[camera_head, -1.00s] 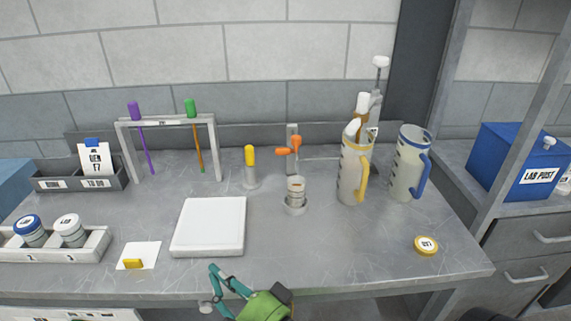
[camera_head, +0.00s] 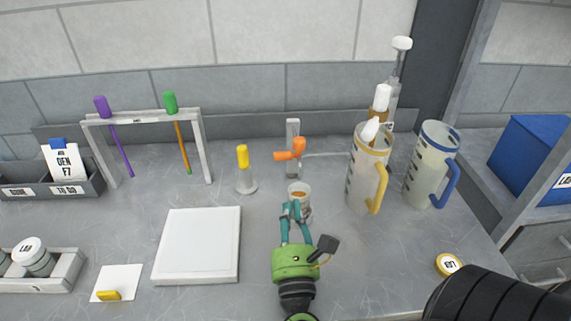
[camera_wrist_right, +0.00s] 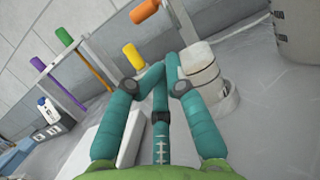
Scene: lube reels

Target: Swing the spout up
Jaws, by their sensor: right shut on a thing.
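The clear jug with the yellow handle (camera_head: 367,172) stands upright at the back right of the bench. A white spout-like piece (camera_head: 370,130) tilts at its top. My right gripper (camera_head: 296,206) is at the small banded cup (camera_head: 299,190), which stands in a round holder in front of the orange-handled valve (camera_head: 290,151). The gripper is shut at the cup's near side; its exact grip is hidden. In the right wrist view the teal fingertips (camera_wrist_right: 172,72) meet against the pale cup (camera_wrist_right: 199,62). My left gripper is out of view.
A blue-handled jug (camera_head: 432,165) stands right of the yellow one. A yellow-handled tool (camera_head: 244,170) stands left of the cup. A white pad (camera_head: 198,245) lies left of my right arm. A rack (camera_head: 143,118) holds purple and green tools. A yellow-rimmed lid (camera_head: 449,264) lies at the right.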

